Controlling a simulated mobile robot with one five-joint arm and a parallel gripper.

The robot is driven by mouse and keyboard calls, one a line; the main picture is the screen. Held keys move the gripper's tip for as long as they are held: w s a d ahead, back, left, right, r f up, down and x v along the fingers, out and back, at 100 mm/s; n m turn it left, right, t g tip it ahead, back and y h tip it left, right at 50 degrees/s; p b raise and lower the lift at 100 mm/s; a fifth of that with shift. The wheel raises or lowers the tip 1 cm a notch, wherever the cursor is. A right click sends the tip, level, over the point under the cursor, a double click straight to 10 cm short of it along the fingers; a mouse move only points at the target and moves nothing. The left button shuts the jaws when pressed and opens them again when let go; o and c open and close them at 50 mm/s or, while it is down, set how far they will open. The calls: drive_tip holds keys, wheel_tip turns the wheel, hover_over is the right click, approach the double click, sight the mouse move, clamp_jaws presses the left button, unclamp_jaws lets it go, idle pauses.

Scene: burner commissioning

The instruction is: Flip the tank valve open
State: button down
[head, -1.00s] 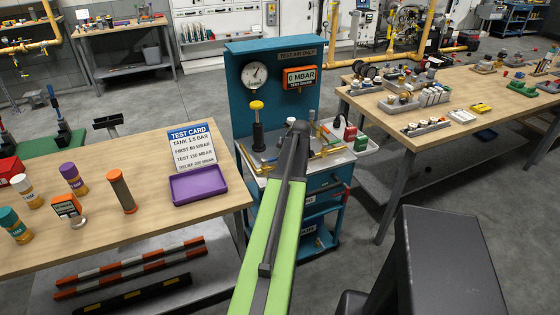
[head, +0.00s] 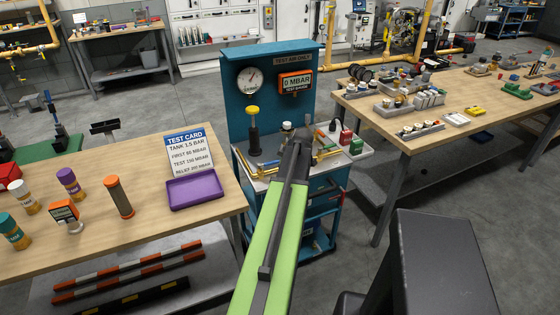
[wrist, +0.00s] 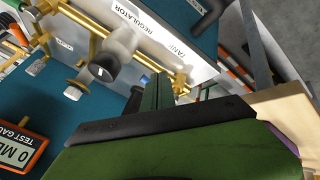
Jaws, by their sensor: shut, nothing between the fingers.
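The blue test cart (head: 236,105) stands ahead with brass pipework on its pale top. In the wrist view the top carries a TANK label (wrist: 173,48) and a REGULATOR label (wrist: 132,18). A small blue lever (wrist: 145,78) shows by the brass pipe near the TANK label, partly behind my fingers; I cannot tell its exact position or whether it is the tank valve. My gripper (wrist: 158,90) is shut and empty, its dark green fingers close to the pipe; contact is unclear. In the head view my arm's end hides the fingers and part of the pipework.
A round gauge (head: 250,79) and an orange display reading 0 MBAR (head: 294,84) are on the cart's back panel. A yellow-topped pump (head: 253,125) stands at left. Red and green blocks (head: 352,142) sit at right. Wooden tables (head: 105,220) flank the cart.

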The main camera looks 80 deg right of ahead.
drive_tip(key=s+a+r+p, duration=0.1)
drive_tip(key=s+r+p, duration=0.4)
drive_tip(key=r+p, duration=0.1)
drive_tip(key=shift+r, duration=0.9)
